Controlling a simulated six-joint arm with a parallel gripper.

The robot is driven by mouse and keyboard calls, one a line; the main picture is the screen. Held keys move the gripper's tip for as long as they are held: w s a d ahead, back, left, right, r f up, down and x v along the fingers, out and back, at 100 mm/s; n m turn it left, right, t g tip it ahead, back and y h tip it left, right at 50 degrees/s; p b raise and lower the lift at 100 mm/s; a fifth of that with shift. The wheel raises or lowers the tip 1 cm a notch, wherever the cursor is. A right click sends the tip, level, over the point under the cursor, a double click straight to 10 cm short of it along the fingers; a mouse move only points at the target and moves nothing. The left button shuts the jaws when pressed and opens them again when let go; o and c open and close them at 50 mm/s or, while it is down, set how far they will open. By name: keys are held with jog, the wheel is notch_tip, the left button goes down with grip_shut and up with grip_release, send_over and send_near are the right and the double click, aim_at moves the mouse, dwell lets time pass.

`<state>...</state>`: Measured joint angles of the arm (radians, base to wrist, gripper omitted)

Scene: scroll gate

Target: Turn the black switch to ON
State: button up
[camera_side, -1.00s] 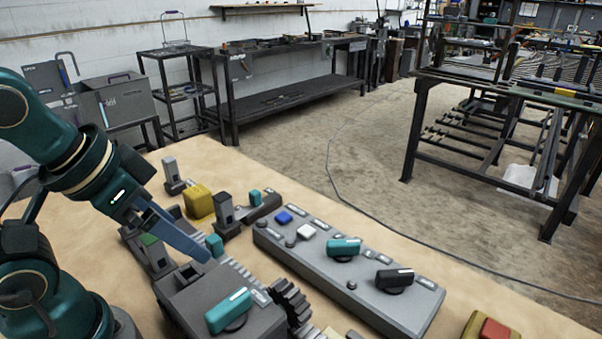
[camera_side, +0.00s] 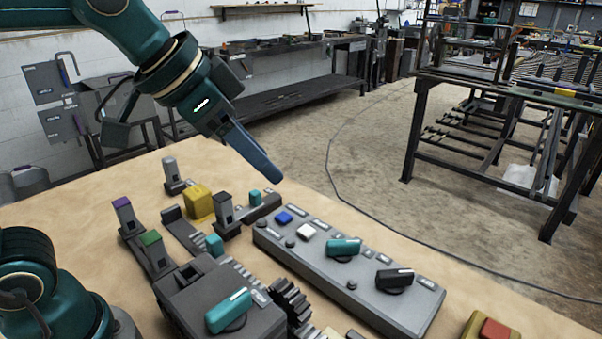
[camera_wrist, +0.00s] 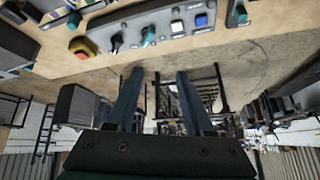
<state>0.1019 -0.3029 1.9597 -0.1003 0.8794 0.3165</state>
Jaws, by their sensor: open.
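The black switch (camera_side: 395,279) is a rotary knob at the right end of a long grey control panel (camera_side: 330,290). It also shows in the wrist view (camera_wrist: 117,42), near the left end of the panel. I cannot read its label. A teal knob (camera_side: 343,248), a white button (camera_side: 306,231) and a blue button (camera_side: 284,217) sit on the same panel. My gripper (camera_side: 272,180) is raised above and behind the panel's left end, clear of the black switch. In the wrist view its two fingers (camera_wrist: 158,80) stand apart with nothing between them.
A grey box with a teal knob (camera_side: 228,311) and a dark gear (camera_side: 290,300) stand in front of the panel. A yellow block (camera_side: 198,201) and several upright levers are at left. A red button on a yellow base (camera_side: 494,329) is at front right.

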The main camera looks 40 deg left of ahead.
jog(key=w+d+m, duration=0.2)
jog(key=w+d, duration=0.2)
jog(key=w, duration=0.1)
jog(key=m+g+h, duration=0.2)
jog(key=m+g, duration=0.1)
jog(key=g, duration=0.1)
send_over(396, 272)
jog(key=s+a, duration=0.2)
jog(key=f, duration=1.3)
jog(key=shift+w+d, duration=0.1)
jog(key=shift+w, duration=0.1)
jog(key=shift+x, duration=2.35)
jog(key=shift+c, duration=0.3)
grip_shut()
